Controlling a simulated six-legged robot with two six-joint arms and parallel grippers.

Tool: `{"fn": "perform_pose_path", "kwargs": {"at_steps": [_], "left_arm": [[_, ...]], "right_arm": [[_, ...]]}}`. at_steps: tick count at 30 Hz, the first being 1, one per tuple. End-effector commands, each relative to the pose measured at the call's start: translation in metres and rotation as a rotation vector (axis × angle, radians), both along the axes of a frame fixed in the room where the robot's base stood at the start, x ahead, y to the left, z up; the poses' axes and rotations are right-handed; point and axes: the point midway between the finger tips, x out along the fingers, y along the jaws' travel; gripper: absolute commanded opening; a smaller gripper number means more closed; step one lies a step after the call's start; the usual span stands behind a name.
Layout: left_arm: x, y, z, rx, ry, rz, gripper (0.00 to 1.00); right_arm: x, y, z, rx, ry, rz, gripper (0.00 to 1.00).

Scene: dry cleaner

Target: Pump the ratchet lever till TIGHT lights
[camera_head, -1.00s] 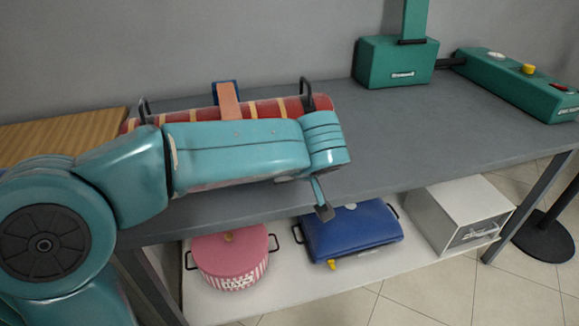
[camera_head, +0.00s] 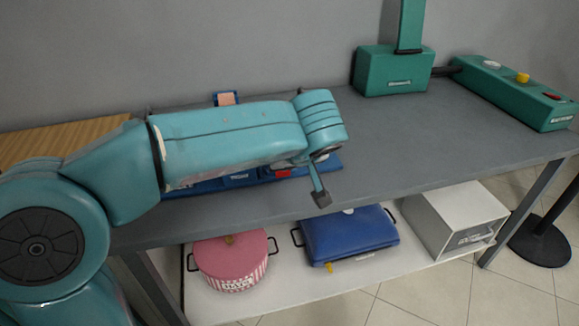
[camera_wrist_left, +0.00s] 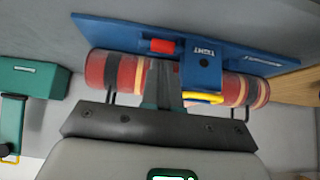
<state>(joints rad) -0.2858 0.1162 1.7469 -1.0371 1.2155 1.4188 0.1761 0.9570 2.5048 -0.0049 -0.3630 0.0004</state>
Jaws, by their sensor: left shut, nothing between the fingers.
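The ratchet device lies on the grey bench, mostly behind my left arm in the head view; part of its blue base (camera_head: 327,162) and a small red square (camera_head: 283,173) show below the arm. In the left wrist view I see the blue base (camera_wrist_left: 115,32), a red roll with yellow bands (camera_wrist_left: 110,72), a red square (camera_wrist_left: 162,46) and a blue block marked TIGHT (camera_wrist_left: 203,66). A yellow bar (camera_wrist_left: 203,98) is at the block's near end. I cannot tell whether a lamp is lit. My left gripper (camera_wrist_left: 166,80) is shut and empty, overlapping the roll beside the block. My right gripper is out of view.
A green box with a post (camera_head: 392,75) and a green control box (camera_head: 515,92) stand at the bench's right. A wooden board (camera_head: 60,140) is at the left. A pink pot (camera_head: 232,262), blue case (camera_head: 350,235) and white box (camera_head: 455,220) sit on the lower shelf.

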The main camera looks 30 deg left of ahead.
Motion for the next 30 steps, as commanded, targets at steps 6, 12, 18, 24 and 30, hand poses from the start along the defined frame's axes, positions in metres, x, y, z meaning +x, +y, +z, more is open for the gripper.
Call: {"fn": "perform_pose_path", "kwargs": {"at_steps": [6, 12, 18, 24, 30], "left_arm": [[-0.010, -0.012, 0.040, -0.001, -0.003, -0.003, 0.00], [-0.019, -0.021, 0.068, -0.001, -0.002, -0.002, 0.00], [-0.023, -0.025, 0.078, -0.002, -0.001, -0.001, 0.00], [-0.023, -0.025, 0.077, -0.001, 0.000, -0.001, 0.00], [-0.023, -0.026, 0.077, -0.001, -0.001, -0.001, 0.00]], "right_arm": [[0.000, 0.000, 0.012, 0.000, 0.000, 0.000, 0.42], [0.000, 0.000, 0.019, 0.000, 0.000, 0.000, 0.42], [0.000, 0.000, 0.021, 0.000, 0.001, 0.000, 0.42], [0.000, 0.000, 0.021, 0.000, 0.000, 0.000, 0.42], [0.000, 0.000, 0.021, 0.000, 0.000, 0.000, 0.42]]}}
